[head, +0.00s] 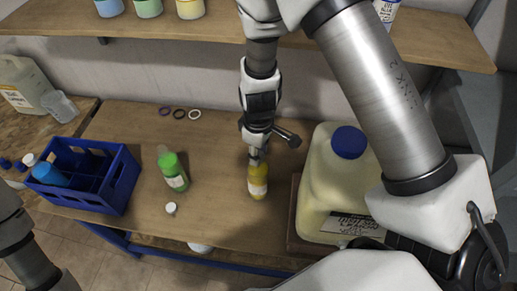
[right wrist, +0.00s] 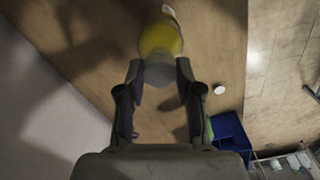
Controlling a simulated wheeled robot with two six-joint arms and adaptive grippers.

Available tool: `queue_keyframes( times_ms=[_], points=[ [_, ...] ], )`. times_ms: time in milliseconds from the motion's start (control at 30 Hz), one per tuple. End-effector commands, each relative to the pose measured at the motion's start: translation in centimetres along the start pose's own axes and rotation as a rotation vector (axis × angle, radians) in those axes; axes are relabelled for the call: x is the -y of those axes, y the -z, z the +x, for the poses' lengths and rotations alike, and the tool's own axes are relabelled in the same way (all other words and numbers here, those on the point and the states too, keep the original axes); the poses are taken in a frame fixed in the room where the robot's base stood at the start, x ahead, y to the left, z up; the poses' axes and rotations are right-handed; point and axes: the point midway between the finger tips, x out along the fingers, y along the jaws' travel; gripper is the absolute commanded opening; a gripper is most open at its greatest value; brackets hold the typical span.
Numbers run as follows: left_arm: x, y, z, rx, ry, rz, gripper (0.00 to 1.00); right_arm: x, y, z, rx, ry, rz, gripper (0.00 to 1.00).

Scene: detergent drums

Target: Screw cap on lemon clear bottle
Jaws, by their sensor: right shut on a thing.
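The lemon clear bottle (head: 258,186), with yellow liquid and a pale label, is upright or nearly so at the middle of the bench. It also shows in the right wrist view (right wrist: 161,38). My right gripper (head: 258,157) comes down from above and is shut on its clear upper part. I cannot tell whether its base touches the bench. Its mouth is hidden by the gripper. A small white cap (head: 171,208) lies loose on the bench to the left of the bottle; the right wrist view also shows it (right wrist: 219,89). My left gripper is out of view.
A green bottle (head: 174,171) stands left of the lemon bottle. A blue divided crate (head: 112,192) holds a blue bottle at the left. A large yellow jug (head: 325,190) with a blue cap stands at the right. Several rings (head: 179,114) lie at the back.

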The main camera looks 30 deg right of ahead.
Motion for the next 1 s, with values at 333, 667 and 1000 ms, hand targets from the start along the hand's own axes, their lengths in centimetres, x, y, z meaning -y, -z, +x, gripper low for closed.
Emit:
queue_keyframes(
  times_ms=[333,667,1000],
  points=[
    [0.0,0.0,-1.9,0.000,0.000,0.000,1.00,0.1,-0.1,-0.2,0.002,0.001,0.288,0.25],
    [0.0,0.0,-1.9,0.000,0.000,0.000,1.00,0.0,0.0,0.1,0.000,0.000,0.329,0.42],
    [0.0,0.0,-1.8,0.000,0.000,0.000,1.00,0.0,0.0,0.0,0.000,0.000,0.327,0.50]
  ],
)
